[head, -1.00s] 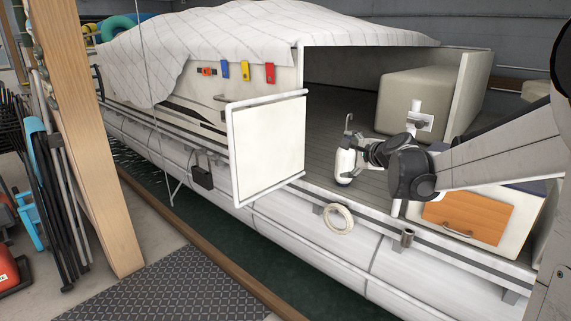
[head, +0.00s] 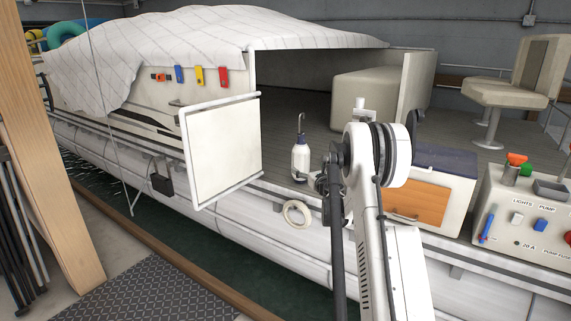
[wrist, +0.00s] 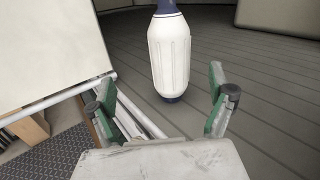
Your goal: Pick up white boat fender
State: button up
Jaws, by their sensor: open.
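The white boat fender (head: 300,158) stands upright on the boat deck just right of the open white gate. It has dark blue ends and a loop at its top. In the wrist view the fender (wrist: 169,55) stands just beyond my fingertips, between their lines, with its top cut off. My gripper (wrist: 164,108) is open and empty, with green-padded fingers spread to either side. In the head view my gripper (head: 322,182) is low at the deck edge, right of and in front of the fender, partly hidden by my arm.
The white gate panel (head: 222,145) stands close on the left. A white ring (head: 297,213) hangs on the hull below the fender. A cabinet with an orange front (head: 418,202) and a switch box (head: 525,215) are on the right. The deck behind the fender is clear.

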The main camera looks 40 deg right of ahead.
aim_at(302, 162)
jog(key=shift+m, duration=0.6)
jog(key=x, duration=0.3)
jog(key=f+x, duration=0.1)
jog(key=x, duration=0.2)
jog(key=d+x, duration=0.1)
jog(key=x, duration=0.2)
jog(key=shift+f, duration=0.3)
jog(key=shift+d+b+x, duration=0.2)
jog(key=shift+b+x, duration=0.1)
jog(key=shift+x, duration=0.95)
jog(key=shift+d+b+x, duration=0.15)
jog(key=shift+b+x, duration=0.15)
jog(key=shift+x, duration=0.95)
jog(key=shift+s, duration=0.15)
jog(key=shift+c, duration=0.5)
jog(key=c, duration=1.4)
jog(key=shift+c, duration=0.4)
